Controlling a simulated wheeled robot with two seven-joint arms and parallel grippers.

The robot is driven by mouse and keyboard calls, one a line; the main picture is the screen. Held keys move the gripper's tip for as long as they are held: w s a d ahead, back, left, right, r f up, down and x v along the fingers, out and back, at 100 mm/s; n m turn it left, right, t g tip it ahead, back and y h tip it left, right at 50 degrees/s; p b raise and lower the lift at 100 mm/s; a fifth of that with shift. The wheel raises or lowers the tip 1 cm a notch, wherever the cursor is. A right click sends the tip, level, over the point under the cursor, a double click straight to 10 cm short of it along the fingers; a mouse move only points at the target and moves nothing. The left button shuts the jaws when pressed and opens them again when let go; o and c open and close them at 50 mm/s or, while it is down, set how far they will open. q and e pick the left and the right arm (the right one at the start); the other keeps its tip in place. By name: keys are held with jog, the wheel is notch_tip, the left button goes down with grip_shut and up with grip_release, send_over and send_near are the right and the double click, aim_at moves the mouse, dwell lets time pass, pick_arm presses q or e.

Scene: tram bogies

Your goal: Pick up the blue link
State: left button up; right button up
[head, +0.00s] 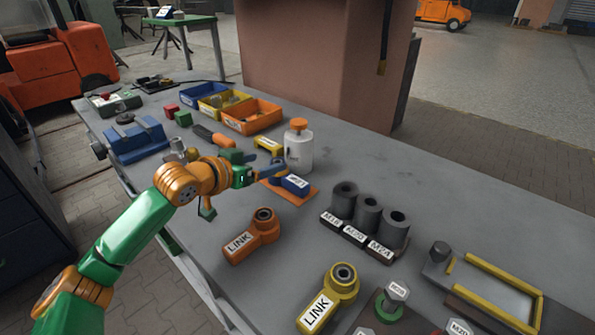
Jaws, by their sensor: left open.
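The blue link (297,186) lies on a flat orange-red plate (308,199) near the middle of the bench, with a white label on it. My left gripper (266,167) is open and reaches in from the left, just beside the blue link. Its fingers point toward the link and hide part of its left end. I cannot tell whether a finger touches it. An orange link (252,236) and a yellow link (329,297), both labelled LINK, lie closer to me. My right gripper is out of view.
A white bottle with an orange top (299,147) stands right behind the blue link. Dark sockets (368,217) stand to the right. Coloured bins (252,117) and a blue vise (137,142) are farther back.

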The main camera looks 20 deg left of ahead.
aim_at(288, 180)
pick_arm(q)
jog(key=x, duration=0.3)
jog(key=p+x, duration=0.1)
jog(key=x, duration=0.1)
jog(key=shift+s+d+f, duration=0.1)
jog(key=shift+d+f, duration=0.25)
jog(key=shift+s+a+r, duration=0.1)
jog(key=shift+s, duration=0.05)
jog(key=c, duration=0.4)
grip_shut()
dwell(0.5)
